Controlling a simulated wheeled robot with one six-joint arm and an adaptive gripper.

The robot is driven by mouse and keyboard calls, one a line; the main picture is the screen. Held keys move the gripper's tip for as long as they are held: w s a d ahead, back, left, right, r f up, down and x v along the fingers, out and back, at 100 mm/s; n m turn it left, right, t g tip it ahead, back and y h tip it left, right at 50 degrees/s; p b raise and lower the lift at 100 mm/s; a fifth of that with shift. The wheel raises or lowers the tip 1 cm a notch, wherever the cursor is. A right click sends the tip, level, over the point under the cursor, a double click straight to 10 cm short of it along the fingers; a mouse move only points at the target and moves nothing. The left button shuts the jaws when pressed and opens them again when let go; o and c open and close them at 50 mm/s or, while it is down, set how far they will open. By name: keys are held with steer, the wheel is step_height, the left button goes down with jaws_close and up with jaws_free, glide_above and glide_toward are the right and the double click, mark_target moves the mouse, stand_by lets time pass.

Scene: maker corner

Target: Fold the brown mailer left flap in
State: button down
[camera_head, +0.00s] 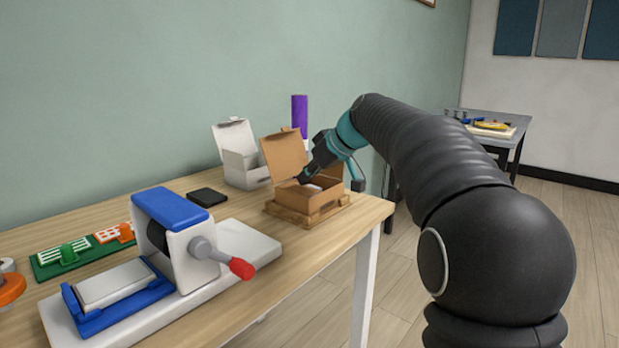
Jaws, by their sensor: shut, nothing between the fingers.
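The brown mailer (292,197) is an open cardboard box on a small wooden pallet (330,212) near the table's right end. Its large lid (284,153) stands up at the back left. Something pale lies inside the box. My gripper (304,179) is shut and empty, its tips at the box opening, just right of the raised lid. I cannot tell whether it touches the cardboard. The arm hides the box's back right part, and the left flap cannot be made out clearly.
A white open box (242,168) stands behind the mailer, with a purple cylinder (299,113) near it. A black flat pad (207,197) lies to the left. A blue-and-white press (180,240) with a red-tipped handle fills the front. Green and orange boards (75,254) lie further left.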

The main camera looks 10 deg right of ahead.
step_height(320, 180, up, 4)
steer(key=p, duration=0.3)
steer(key=shift+r, duration=0.15)
steer(key=v, duration=1)
steer(key=s+d+f+m+h, duration=0.1)
steer(key=f+m, duration=0.1)
steer(key=f, duration=0.2)
steer(key=s+d+f+m+h, duration=0.1)
steer(key=s+f+m, duration=0.1)
steer(key=f, duration=0.2)
steer(key=s+d+f+m+g+h, duration=0.1)
steer(key=f+m, duration=0.2)
steer(key=f, duration=0.1)
steer(key=shift+s+d+f, duration=0.2)
steer(key=shift+s+d, duration=0.1)
steer(key=s+f+h, duration=0.1)
steer(key=s+f, duration=0.3)
steer(key=s, duration=0.6)
steer(key=s+f+m+h, duration=0.1)
steer(key=s+f, duration=0.4)
steer(key=s, duration=0.5)
steer(key=s+a+f+h, duration=0.1)
steer(key=s+f, duration=0.3)
steer(key=s, duration=0.6)
steer(key=shift+f, duration=0.25)
steer(key=shift+w+a, duration=0.1)
